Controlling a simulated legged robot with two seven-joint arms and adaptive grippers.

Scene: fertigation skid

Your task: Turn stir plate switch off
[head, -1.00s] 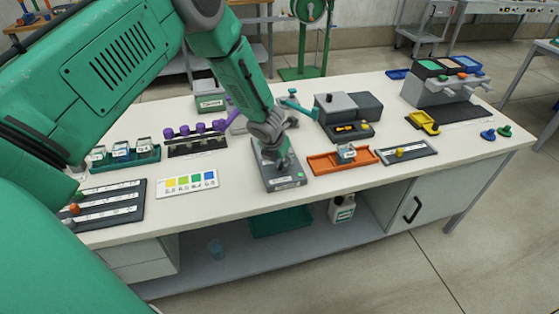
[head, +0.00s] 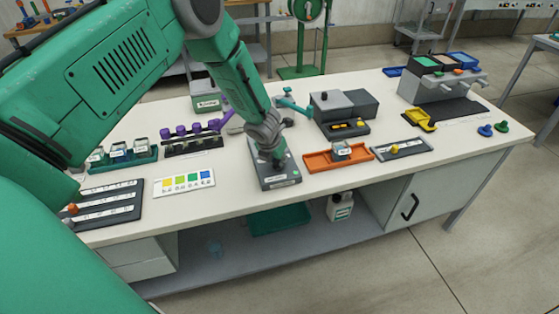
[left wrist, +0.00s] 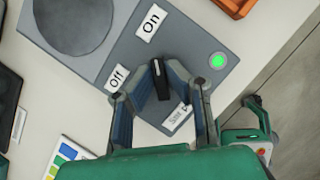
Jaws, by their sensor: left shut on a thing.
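The grey stir plate (head: 283,181) lies near the front edge of the white bench, below my left arm. In the left wrist view, its round top (left wrist: 72,22) is at the upper left. A white "On" label (left wrist: 151,23) and an "Off" label (left wrist: 116,78) sit on its face, and a green light (left wrist: 218,60) glows. The small black switch lever (left wrist: 160,82) stands between the labels and the lower edge. My left gripper (head: 277,162) is shut on this lever, with a fingertip on each side. It also shows in the left wrist view (left wrist: 160,76). My right gripper is not visible.
A purple-knobbed rack (head: 193,142) and a dark grey box device (head: 340,108) stand behind.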

